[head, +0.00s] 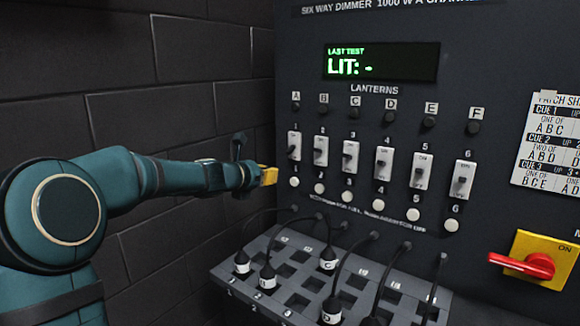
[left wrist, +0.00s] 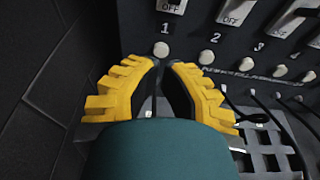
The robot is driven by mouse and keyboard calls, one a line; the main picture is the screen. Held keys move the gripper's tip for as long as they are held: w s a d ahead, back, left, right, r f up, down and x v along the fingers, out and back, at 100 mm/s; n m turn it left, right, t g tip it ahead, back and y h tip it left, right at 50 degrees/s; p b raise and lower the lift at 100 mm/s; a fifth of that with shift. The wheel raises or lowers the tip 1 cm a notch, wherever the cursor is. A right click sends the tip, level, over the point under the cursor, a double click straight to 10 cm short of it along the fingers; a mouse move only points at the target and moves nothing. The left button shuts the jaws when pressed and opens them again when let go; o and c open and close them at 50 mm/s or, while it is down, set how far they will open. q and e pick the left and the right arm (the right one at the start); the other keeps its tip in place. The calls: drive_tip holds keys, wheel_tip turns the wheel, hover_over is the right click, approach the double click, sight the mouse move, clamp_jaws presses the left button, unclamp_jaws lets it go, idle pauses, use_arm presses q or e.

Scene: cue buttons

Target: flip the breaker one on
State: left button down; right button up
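Breaker one (head: 294,146) is the leftmost white switch plate with a dark lever in the row on the dark panel. Its lever position is too small to tell surely. In the left wrist view, the lower end of its plate (left wrist: 170,6), marked OFF, shows at the top edge, above the label 1 and a round white button (left wrist: 162,50). My left gripper (head: 269,176) is left of and below breaker one, apart from it. In the left wrist view its yellow fingers (left wrist: 161,66) have their tips together, with nothing held. My right gripper is not in view.
More breakers (head: 384,163) continue to the right. A display (head: 380,62) reads "LIT: -". Below lies a patch board (head: 222,275) with plugs and black cables. A red rotary handle (head: 528,265) is at right. A brick wall (head: 200,50) stands left.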

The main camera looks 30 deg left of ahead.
sight(294, 171)
use_arm(q)
drive_tip(key=shift+s, duration=0.1)
drive_tip(key=x, duration=1)
drive_tip(key=shift+w+p, duration=0.25)
drive_tip(key=shift+p, duration=0.1)
drive_tip(key=s+r, duration=0.1)
drive_tip(key=r+p, duration=0.1)
drive_tip(key=r, duration=0.1)
drive_tip(key=shift+s+a+r, duration=0.1)
drive_tip(key=shift+s, duration=0.3)
drive_tip(key=shift+r, duration=0.2)
drive_tip(key=shift+s, duration=0.1)
